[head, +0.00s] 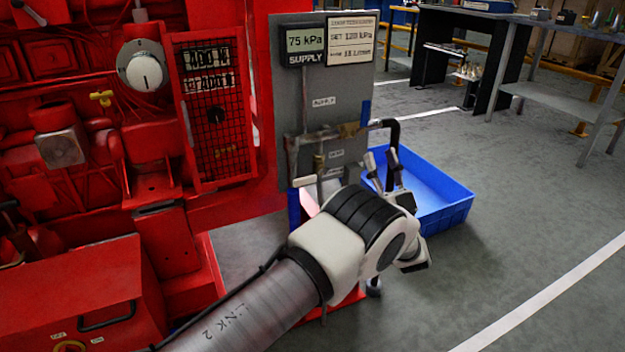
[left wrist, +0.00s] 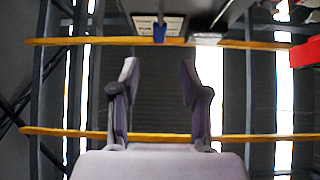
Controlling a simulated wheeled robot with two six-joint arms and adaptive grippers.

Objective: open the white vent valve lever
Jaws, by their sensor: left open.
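The white lever (head: 304,181) sits low on the left part of the grey valve panel (head: 284,105), below the brass pipework, and lies nearly level. My left gripper (head: 381,160) is open and empty, fingers pointing up, to the right of the panel and in front of the blue bin. It stands apart from the white lever. In the left wrist view the two fingers (left wrist: 159,70) are spread with nothing between them. A small pale piece (left wrist: 206,38) shows beyond the right finger; I cannot tell whether it is the lever. My right gripper is in neither view.
A blue lever (head: 366,111) and a black bent pipe (head: 394,133) stick out at the panel's right edge. The red pumpset (head: 225,205) fills the left. A blue bin (head: 447,207) stands on the floor behind my gripper. Floor at right is clear.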

